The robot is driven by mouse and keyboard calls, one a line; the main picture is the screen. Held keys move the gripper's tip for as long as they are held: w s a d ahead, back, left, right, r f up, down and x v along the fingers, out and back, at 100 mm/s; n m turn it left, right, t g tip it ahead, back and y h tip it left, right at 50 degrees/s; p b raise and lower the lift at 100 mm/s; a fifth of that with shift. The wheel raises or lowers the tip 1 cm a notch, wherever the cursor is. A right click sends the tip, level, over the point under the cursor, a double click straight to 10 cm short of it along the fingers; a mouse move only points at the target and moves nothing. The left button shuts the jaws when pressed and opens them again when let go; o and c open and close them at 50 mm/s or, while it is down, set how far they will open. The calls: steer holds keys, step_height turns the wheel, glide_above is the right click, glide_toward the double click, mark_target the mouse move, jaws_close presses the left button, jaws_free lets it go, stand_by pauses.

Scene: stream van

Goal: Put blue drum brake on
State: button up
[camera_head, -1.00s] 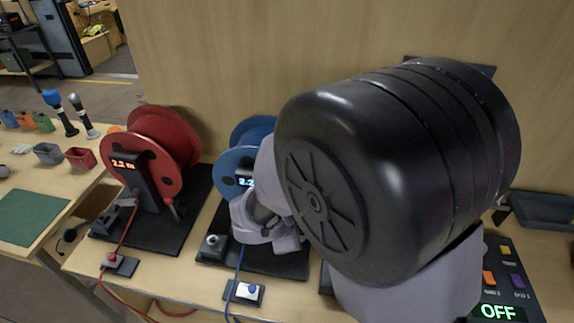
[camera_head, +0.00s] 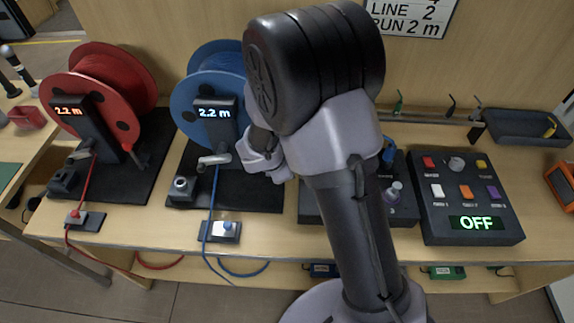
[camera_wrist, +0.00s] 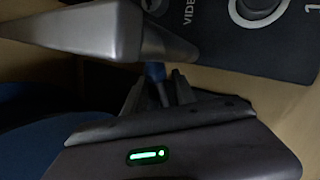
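The blue drum (camera_head: 205,85) stands on a dark base plate, with a post display (camera_head: 214,116) reading 2.2 m and a grey crank in front. My gripper (camera_head: 268,160) is at the drum's lower right side, partly covered by my own arm. The blue drum's brake cannot be made out behind my gripper. In the wrist view, dark blue drum surface (camera_wrist: 35,130) fills the lower left, and a small blue-topped stick (camera_wrist: 155,73) shows near my gripper parts. Finger opening is unclear.
A red drum (camera_head: 110,85), also reading 2.2 m, stands at the left with a dark lever (camera_head: 136,155) at its side. Right of my arm is a button panel (camera_head: 465,200) showing OFF. A tray (camera_head: 515,125) lies at the back right.

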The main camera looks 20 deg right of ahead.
steer(key=shift+a, duration=0.1)
jaws_close()
steer(key=shift+r, duration=0.1)
stand_by(1.1)
